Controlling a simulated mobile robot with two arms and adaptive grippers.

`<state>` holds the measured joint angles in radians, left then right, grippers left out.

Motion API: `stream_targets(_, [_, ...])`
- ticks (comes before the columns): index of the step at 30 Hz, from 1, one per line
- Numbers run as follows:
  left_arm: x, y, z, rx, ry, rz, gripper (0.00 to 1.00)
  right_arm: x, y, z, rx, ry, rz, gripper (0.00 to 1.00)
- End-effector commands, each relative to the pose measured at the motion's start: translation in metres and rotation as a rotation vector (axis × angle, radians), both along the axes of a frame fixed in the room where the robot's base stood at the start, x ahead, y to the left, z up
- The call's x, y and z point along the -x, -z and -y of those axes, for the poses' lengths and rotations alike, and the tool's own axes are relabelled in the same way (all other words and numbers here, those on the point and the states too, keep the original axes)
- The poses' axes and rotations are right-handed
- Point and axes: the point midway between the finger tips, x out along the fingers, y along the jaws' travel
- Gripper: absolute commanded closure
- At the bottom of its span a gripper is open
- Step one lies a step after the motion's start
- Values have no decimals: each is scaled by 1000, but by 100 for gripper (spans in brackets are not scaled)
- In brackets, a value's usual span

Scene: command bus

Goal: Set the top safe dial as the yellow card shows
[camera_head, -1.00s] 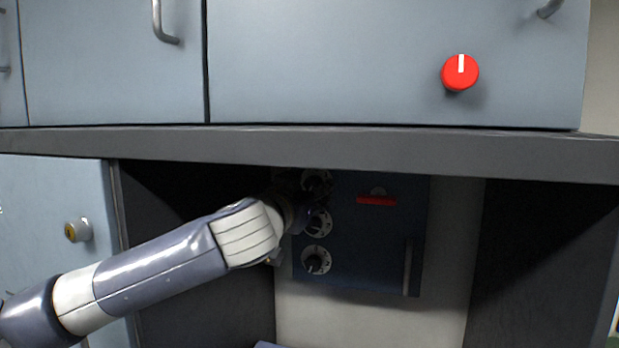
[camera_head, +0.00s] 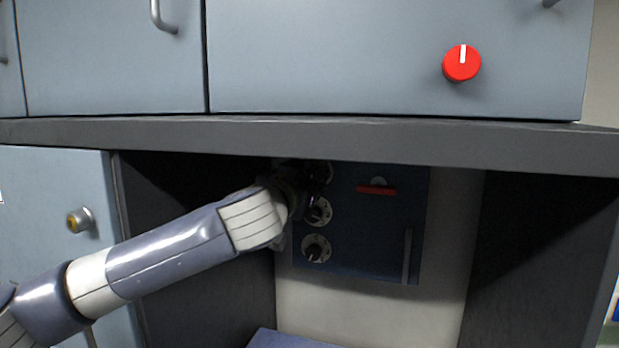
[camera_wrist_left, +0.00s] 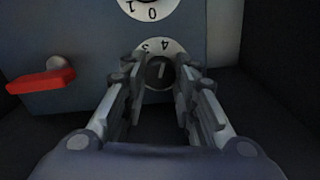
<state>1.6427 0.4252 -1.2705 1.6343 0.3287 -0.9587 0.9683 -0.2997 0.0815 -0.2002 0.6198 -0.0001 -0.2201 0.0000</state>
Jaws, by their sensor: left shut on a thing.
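A dark blue safe (camera_head: 365,235) stands in the recess under the counter, with three dials in a column on its left side. The top dial (camera_head: 326,173) is partly hidden by my left gripper (camera_head: 308,186). The left wrist view, upside down, shows my left gripper (camera_wrist_left: 158,85) with its fingers on either side of the top dial's knob, shut on it. The top dial's white ring (camera_wrist_left: 160,46) shows 3 and 4; its pointer setting is unclear. The yellow card is not seen. My right gripper is not in view.
The middle dial (camera_head: 318,212) and bottom dial (camera_head: 316,249) sit just below. A red handle (camera_head: 377,189) and a grey vertical bar (camera_head: 407,256) are on the safe's right side. The counter edge (camera_head: 400,142) overhangs close above. A red knob (camera_head: 462,63) is on the cabinet above.

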Motion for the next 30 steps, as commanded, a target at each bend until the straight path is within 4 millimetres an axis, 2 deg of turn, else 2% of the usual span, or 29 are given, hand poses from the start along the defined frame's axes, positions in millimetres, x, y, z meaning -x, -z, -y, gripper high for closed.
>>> stream_targets(14, [0, 2, 0, -197, 1, 61, 97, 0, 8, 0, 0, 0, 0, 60])
stream_targets(30, [0, -1, 0, -628, 0, 202, 97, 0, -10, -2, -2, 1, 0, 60])
